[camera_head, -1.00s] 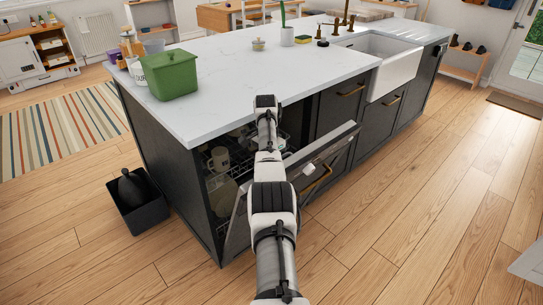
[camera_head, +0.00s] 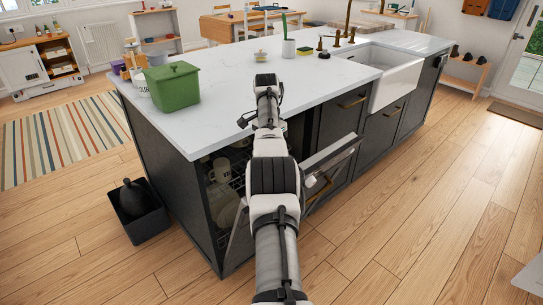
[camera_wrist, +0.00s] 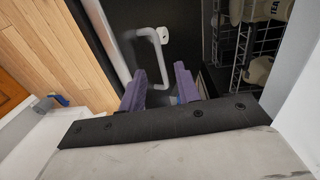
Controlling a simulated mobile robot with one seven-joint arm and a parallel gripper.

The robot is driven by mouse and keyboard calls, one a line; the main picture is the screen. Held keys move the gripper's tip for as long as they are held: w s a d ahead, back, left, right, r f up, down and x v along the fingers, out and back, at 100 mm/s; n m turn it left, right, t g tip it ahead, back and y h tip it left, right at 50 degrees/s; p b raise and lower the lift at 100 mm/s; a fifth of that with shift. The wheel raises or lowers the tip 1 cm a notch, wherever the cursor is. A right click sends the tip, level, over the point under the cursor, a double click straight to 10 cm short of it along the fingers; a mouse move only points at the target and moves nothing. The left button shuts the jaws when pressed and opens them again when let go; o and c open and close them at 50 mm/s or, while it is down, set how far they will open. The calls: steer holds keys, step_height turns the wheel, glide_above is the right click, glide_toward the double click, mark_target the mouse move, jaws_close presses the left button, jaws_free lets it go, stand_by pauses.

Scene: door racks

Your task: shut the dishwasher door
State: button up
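The dishwasher door (camera_head: 332,155) is partly open, tilted out from the dark island's front, with its pale top edge showing. My arm crosses in front of it and hides much of it. In the wrist view, a dark panel (camera_wrist: 130,20), seemingly the door's inner face, carries a pale bent bar (camera_wrist: 155,48). The dishwasher rack (camera_wrist: 240,50) with cups lies to the right. My gripper (camera_wrist: 160,88) has its two purple fingers apart, with nothing visibly held between them. They point towards the panel and bar; I cannot tell whether they touch. In the head view the fingertips are hidden.
The white countertop (camera_head: 225,120) overhangs the opening, close to my wrist. A green lidded box (camera_head: 173,87) stands on its left end. A black bin (camera_head: 132,212) is on the floor to the left. The wooden floor (camera_head: 410,220) at right is clear.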

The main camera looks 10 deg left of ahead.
steer(key=r+p, duration=0.4)
steer(key=p, duration=0.3)
steer(key=shift+a+r, duration=0.2)
steer(key=shift+c, duration=0.3)
